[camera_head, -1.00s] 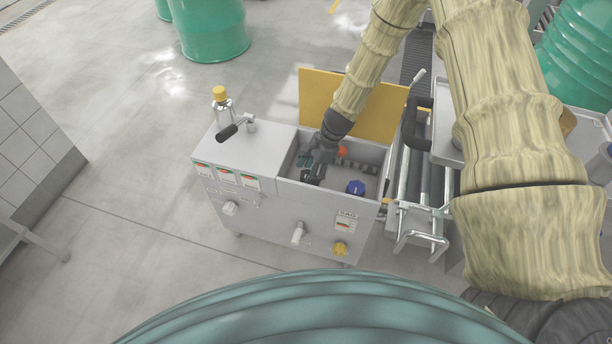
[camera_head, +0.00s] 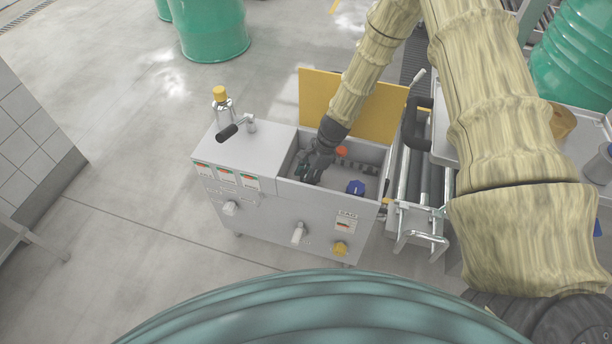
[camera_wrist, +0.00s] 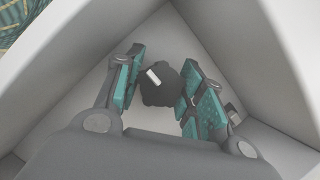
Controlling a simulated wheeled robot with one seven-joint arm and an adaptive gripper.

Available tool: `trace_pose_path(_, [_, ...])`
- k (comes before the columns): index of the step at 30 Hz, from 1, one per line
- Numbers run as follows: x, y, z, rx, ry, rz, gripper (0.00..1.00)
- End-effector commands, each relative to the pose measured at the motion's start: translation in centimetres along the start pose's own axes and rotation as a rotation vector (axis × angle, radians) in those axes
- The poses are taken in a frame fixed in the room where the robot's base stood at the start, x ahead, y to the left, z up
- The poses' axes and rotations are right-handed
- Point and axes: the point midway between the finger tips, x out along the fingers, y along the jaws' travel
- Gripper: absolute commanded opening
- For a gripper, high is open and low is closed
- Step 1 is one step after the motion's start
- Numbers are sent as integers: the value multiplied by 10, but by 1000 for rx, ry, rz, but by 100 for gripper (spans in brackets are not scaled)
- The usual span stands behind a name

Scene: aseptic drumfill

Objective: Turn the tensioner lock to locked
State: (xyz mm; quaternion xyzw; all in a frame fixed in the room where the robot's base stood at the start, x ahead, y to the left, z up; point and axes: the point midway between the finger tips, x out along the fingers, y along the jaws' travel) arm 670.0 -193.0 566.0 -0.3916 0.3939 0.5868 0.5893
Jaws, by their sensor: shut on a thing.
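A black round knob (camera_wrist: 160,92) with a white pointer mark shows in the wrist view, at the bottom of an open grey compartment. I take it to be the tensioner lock; no label on it is readable. My gripper (camera_wrist: 165,88) has its teal-padded fingers on either side of the knob and is shut on it. The white mark points toward the upper left in the wrist view. In the head view my gripper (camera_head: 309,172) reaches down into the left part of the compartment of the grey cabinet (camera_head: 275,222) and hides the knob.
A blue knob (camera_head: 356,187) and an orange-red part (camera_head: 341,151) are in the same compartment. Its yellow lid (camera_head: 380,107) stands open behind. A black-handled lever (camera_head: 228,132) and a yellow-capped bottle (camera_head: 221,103) are at the cabinet's left. The compartment walls stand close around my gripper.

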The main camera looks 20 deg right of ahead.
Motion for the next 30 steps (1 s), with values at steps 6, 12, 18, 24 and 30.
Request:
trace_pose_path(6, [-1,-1,0,-28,1,10,15])
trace_pose_path(12, [-1,-1,1,-118,1,47,15])
trace_pose_path(18, [-1,-1,0,-268,2,110,15])
trace_pose_path(24, [-1,-2,1,-445,2,181,15])
trace_pose_path(30, [-1,-2,0,-622,3,255,15])
